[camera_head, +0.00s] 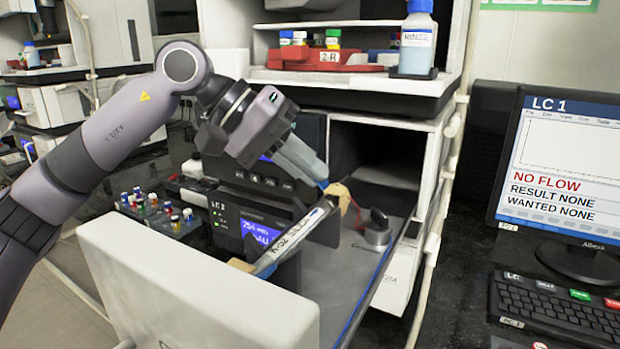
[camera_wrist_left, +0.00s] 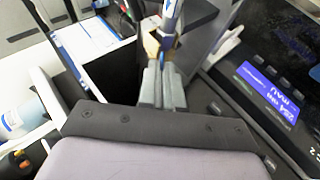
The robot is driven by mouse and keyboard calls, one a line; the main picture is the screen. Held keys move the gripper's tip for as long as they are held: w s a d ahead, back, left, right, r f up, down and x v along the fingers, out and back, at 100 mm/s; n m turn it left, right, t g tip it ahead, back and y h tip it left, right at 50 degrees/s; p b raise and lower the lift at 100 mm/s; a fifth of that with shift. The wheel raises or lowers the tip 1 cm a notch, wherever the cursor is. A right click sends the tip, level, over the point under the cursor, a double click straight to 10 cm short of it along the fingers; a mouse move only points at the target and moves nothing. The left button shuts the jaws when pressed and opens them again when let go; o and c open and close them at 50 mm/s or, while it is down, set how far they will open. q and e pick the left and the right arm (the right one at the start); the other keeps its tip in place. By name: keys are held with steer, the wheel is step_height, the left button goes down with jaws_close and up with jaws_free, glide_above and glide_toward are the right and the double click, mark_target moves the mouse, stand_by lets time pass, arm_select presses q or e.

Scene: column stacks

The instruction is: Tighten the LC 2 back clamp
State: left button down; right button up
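An open drawer module labelled LC 2 (camera_head: 222,222) holds a slanted column (camera_head: 292,236) with handwriting on its label. A tan clamp (camera_head: 342,192) is at the column's back end, and another tan clamp (camera_head: 240,265) is near its front end. My left gripper (camera_head: 322,180) reaches down from the upper left with its fingertips at the back clamp. In the left wrist view its fingers (camera_wrist_left: 161,84) are close together, with the tan clamp (camera_wrist_left: 152,46) just past the tips. Contact, and anything thin between the fingers, cannot be made out. My right gripper is out of view.
A grey knob (camera_head: 378,228) stands on the tray right of the column. A white front panel (camera_head: 190,290) closes the near side. Coloured-cap vials (camera_head: 150,205) stand left. A shelf with a red rack (camera_head: 315,56) and bottle (camera_head: 418,40) is above. A monitor (camera_head: 560,170) stands right.

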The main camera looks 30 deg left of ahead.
arm_select(q)
steer(key=shift+a, duration=0.1)
stand_by(0.4)
steer(key=c, duration=1.3)
jaws_free()
steer(key=shift+v, duration=3.55)
steer(key=shift+a, duration=0.1)
